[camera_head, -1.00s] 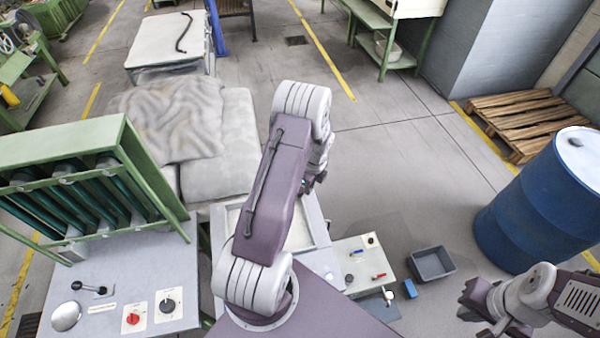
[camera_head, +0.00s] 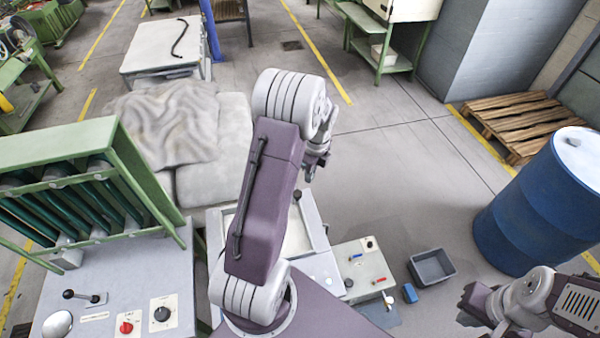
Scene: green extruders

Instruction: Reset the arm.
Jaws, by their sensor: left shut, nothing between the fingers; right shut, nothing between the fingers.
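My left arm rises from the bottom middle of the head view and bends away from me. Its gripper (camera_head: 312,172) shows small beyond the upper joint, partly hidden by the arm, above the grey machine top. It is shut and holds nothing. My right arm comes in from the lower right edge. Its gripper (camera_head: 470,305) points left over the floor, in front of the blue drum. It is shut and empty.
A blue drum (camera_head: 535,210) stands at the right by a wooden pallet (camera_head: 515,120). A grey bin (camera_head: 432,267) and small blue block (camera_head: 410,293) lie near a control box (camera_head: 362,268). A green-framed machine (camera_head: 75,190) stands left. Open floor lies mid-right.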

